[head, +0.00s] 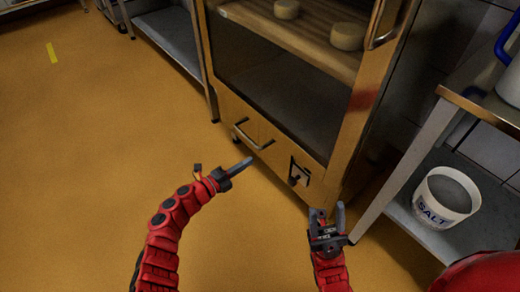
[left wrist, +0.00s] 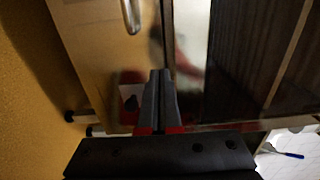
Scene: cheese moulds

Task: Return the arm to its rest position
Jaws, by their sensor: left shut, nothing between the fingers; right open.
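My left gripper (head: 239,167) is shut and empty in the head view, held over the yellow-brown floor in front of the cabinet's lower drawer. Its closed fingers also show in the left wrist view (left wrist: 160,92), pointing at the cabinet front. My right gripper (head: 327,217) is open and empty, its fingers pointing up toward the cabinet's lower right corner. The red arms come in from the bottom of the head view. Neither gripper appears to hold anything.
A cabinet (head: 262,135) on castors stands ahead, with pale cheese rounds (head: 347,36) on a wooden shelf. A metal table at right has a salt bucket (head: 445,199) on its lower shelf. The floor (head: 80,150) at left is clear.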

